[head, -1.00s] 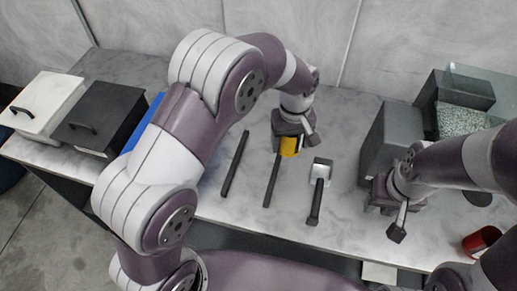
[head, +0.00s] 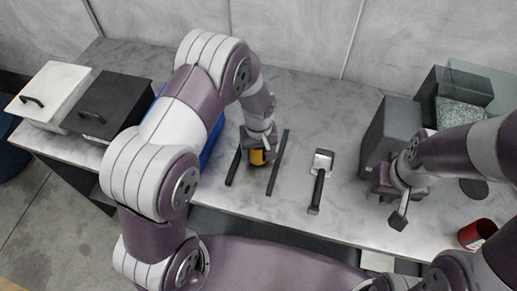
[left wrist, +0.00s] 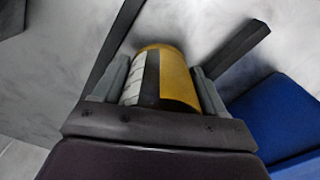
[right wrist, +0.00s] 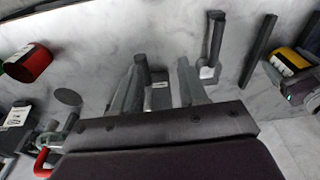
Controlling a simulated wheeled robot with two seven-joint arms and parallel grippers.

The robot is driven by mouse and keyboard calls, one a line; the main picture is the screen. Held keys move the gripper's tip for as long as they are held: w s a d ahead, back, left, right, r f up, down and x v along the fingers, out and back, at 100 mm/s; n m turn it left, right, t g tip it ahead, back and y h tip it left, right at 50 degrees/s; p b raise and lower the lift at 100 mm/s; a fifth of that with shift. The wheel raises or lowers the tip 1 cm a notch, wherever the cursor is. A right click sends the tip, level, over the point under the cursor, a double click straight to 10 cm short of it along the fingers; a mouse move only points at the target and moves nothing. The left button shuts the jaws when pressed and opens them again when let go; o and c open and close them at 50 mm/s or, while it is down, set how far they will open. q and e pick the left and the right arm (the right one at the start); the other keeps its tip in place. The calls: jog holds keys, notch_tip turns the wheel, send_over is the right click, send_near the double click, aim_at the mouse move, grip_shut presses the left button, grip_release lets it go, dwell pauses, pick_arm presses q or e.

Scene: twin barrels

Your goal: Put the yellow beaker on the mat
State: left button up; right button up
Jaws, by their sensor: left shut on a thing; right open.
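My left gripper (head: 257,150) is shut on the yellow beaker (head: 257,157), between two dark bars on the table. In the left wrist view the beaker (left wrist: 178,75) sits between the fingers, with a white and dark label on its side. I cannot tell whether its base touches the table. It also shows at the right of the right wrist view (right wrist: 290,62). My right gripper (right wrist: 158,88) is open and empty, near a grey box. A flat blue piece (left wrist: 280,115) lies beside the bars, partly hidden by my left arm in the head view; I cannot tell whether it is the mat.
The left bar (head: 233,168) and right bar (head: 278,162) flank the beaker. A scoop (head: 320,178) lies to their right. A red cup (head: 477,234), a dark disc (head: 473,188) and a grey box (head: 385,130) are at the right. Black (head: 108,105) and white (head: 52,92) bins stand left.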

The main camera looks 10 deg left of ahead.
pick_arm(q)
jog(key=shift+f, duration=0.45)
jog(key=o, duration=1.1)
jog(key=shift+c, duration=0.2)
